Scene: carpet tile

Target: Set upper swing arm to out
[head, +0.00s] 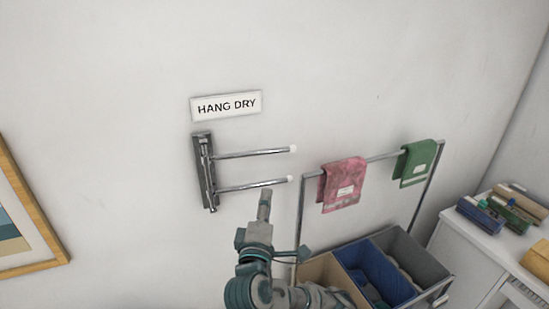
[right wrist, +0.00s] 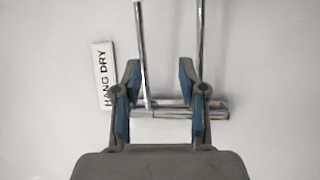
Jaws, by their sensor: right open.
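The wall bracket (head: 205,170) holds two chrome bars with white tips, pointing right in the head view. The upper swing arm (head: 250,153) is above the lower swing arm (head: 250,187). My right gripper (head: 265,203) is just below the lower arm's tip in that picture. In the right wrist view, turned sideways, my right gripper (right wrist: 159,75) is open and empty. The upper arm (right wrist: 141,45) appears between its fingers, near the left one. The lower arm (right wrist: 201,40) passes beside the right finger; contact cannot be told. My left gripper is out of view.
A HANG DRY sign (head: 226,105) is above the bracket. To the right, a rail (head: 383,156) carries a pink towel (head: 342,184) and a green towel (head: 415,162) over laundry bins (head: 407,258). A white cabinet (head: 470,254) is far right; a framed picture (head: 35,205) hangs left.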

